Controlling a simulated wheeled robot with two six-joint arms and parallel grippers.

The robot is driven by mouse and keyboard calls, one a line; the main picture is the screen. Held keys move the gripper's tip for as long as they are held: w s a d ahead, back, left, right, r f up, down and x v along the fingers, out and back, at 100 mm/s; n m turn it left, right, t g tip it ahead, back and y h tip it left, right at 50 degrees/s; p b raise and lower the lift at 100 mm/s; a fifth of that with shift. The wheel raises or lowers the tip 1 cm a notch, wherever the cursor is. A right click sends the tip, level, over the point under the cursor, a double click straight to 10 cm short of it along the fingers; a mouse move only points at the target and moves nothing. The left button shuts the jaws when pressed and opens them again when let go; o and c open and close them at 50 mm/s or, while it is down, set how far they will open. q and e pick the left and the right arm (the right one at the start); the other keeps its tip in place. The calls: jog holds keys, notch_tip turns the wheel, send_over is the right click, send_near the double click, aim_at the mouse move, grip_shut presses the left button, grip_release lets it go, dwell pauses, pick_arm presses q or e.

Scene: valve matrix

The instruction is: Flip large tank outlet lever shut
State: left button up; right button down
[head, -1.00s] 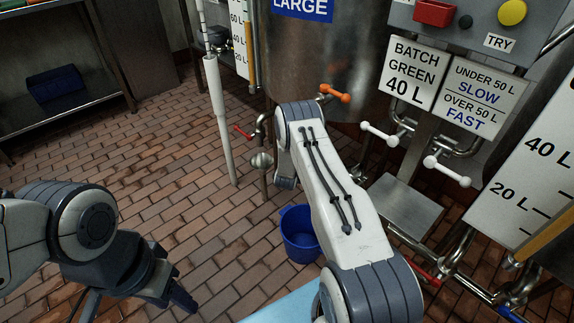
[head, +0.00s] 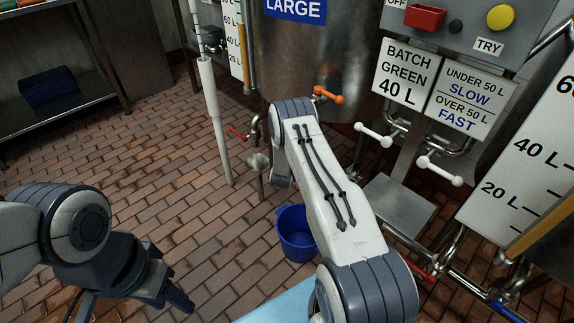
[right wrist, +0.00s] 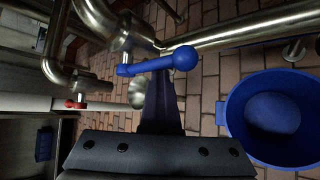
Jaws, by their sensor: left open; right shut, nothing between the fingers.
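The large tank (head: 330,50) stands at the back in the head view, marked LARGE, with an orange lever (head: 328,95) on its front. In the right wrist view a blue-handled lever (right wrist: 184,58) sits on a metal pipe valve. Which lever is the tank's outlet lever, I cannot tell. My right gripper (right wrist: 160,85) is shut and empty. Its tip lies close to the blue lever, which partly covers it; contact is unclear. My right arm hides that gripper in the head view. My left gripper (head: 140,300) is open and empty at the lower left, away from the valves.
A blue bucket (head: 296,232) stands on the brick floor and shows in the right wrist view (right wrist: 275,115). A red lever (head: 238,133), white levers (head: 373,135) and pipes surround my right arm. Floor at the left is clear.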

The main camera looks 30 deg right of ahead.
jog(key=shift+w+d+r, duration=0.2)
jog(key=shift+w+r, duration=0.15)
jog(key=shift+r, duration=0.1)
notch_tip(320, 180, down, 5)
jog(key=a+b, duration=0.1)
jog(key=b, duration=0.3)
jog(key=s+a+r+p, duration=0.2)
jog(key=a+r+p, duration=0.2)
jog(key=a+r, duration=0.2)
jog(key=shift+s+a+r, duration=0.15)
jog(key=shift+a+r, duration=0.1)
jog(key=shift+r, duration=0.65)
